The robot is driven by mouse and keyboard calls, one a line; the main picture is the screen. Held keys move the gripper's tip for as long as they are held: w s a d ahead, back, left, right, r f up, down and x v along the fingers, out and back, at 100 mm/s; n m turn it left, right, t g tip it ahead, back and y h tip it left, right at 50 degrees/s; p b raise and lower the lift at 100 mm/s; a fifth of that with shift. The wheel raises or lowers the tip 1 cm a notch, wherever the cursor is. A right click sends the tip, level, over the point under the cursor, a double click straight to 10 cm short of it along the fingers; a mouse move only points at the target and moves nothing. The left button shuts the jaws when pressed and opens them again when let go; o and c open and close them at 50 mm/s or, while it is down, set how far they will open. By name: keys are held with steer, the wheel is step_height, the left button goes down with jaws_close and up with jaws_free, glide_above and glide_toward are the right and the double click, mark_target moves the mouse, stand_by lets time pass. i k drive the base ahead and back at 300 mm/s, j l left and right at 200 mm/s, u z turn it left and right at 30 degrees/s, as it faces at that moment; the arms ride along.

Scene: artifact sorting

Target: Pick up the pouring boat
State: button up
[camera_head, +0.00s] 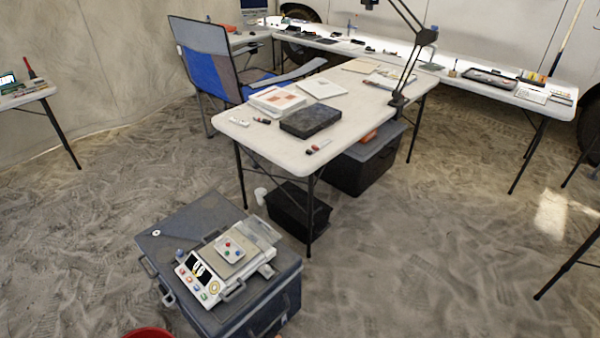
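A small pale square dish (226,256) holding several red, green and blue pieces sits on the digital scale (200,287). It may be the pouring boat, but it is too small to be sure. The scale rests at an angle on top of a dark blue-grey case (188,222) on the sandy floor at the lower left. A clear, lid-like panel (257,231) stands at the scale's back right. My gripper is not in view.
A white folding table (225,116) stands behind the case with a dark box (310,121) on it. Black bins (298,208) sit below. A red rim (148,333) shows at the bottom edge. Sandy floor (420,250) is clear to the right.

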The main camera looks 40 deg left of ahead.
mark_target(220, 246)
steer(key=i+u, duration=0.7)
steer(key=i, duration=0.2)
steer(key=i+l+u, duration=0.25)
steer(key=i+u, duration=0.35)
steer(key=u, duration=0.2)
steer(key=i+l+u, duration=0.1)
steer(key=u, duration=0.3)
steer(key=i+l+u, duration=0.2)
steer(key=u, duration=0.15)
steer(key=i+l+u, duration=0.2)
steer(key=u, duration=0.2)
steer(key=i+l+u, duration=0.2)
steer(key=u, duration=0.3)
steer(key=i+l+u, duration=0.25)
steer(key=u, duration=0.2)
steer(key=i+l+u, duration=0.15)
steer(key=l+u, duration=0.35)
steer(key=i+l+u, duration=0.15)
steer(key=l+u, duration=0.15)
